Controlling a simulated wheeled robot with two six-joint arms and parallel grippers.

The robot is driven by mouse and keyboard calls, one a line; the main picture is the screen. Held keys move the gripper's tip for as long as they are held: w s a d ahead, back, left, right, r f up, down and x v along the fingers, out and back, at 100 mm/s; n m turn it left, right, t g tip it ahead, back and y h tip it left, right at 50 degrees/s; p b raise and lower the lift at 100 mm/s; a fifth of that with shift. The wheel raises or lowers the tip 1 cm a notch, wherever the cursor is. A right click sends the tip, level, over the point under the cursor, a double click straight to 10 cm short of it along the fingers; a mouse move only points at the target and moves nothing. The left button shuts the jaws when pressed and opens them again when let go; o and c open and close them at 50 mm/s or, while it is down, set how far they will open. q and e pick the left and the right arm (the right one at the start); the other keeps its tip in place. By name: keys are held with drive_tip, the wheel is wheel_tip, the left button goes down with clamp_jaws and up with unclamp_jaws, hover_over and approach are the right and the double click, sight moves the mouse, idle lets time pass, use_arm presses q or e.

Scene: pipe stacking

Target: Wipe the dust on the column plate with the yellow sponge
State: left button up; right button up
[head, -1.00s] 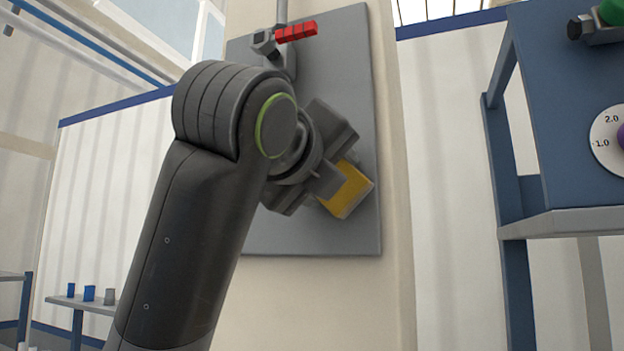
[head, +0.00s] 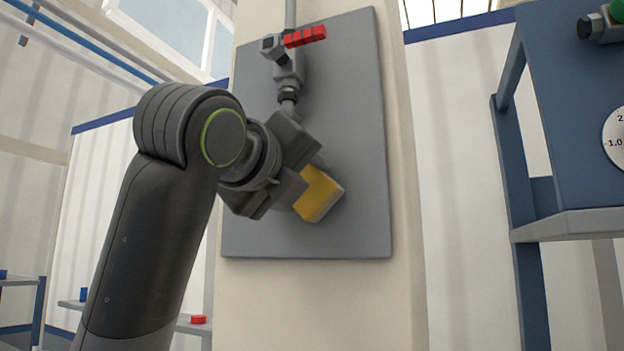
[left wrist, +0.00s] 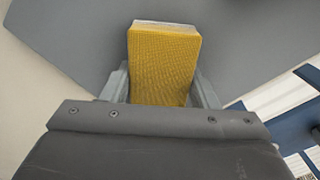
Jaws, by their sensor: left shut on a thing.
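The yellow sponge (head: 319,194) is held between the fingers of my left gripper (head: 303,187), in front of the column plate. In the left wrist view the sponge (left wrist: 163,68) stands between both fingers, with a pale far edge. The grey column plate (head: 352,130) is a flat panel on the cream column. The sponge is close to the plate's lower middle; I cannot tell whether it touches. I see no clear dust on the visible part of the plate; my arm and gripper hide some of its left side. My right gripper is out of view.
A pipe valve with a red handle (head: 305,37) sits on the plate's upper part, just above my gripper. A blue rack (head: 530,215) with a dial (head: 614,140) stands at the right. A low shelf with a small red piece (head: 198,319) is at the lower left.

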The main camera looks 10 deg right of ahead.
use_arm(q)
drive_tip(key=w+a+p, duration=0.1)
drive_tip(key=w+a, duration=0.4)
drive_tip(key=a, duration=0.2)
drive_tip(key=shift+w+a, duration=0.35)
idle(0.5)
drive_tip(key=shift+s+f, duration=0.1)
drive_tip(key=shift+b+v, duration=1)
drive_tip(key=shift+v, duration=1.85)
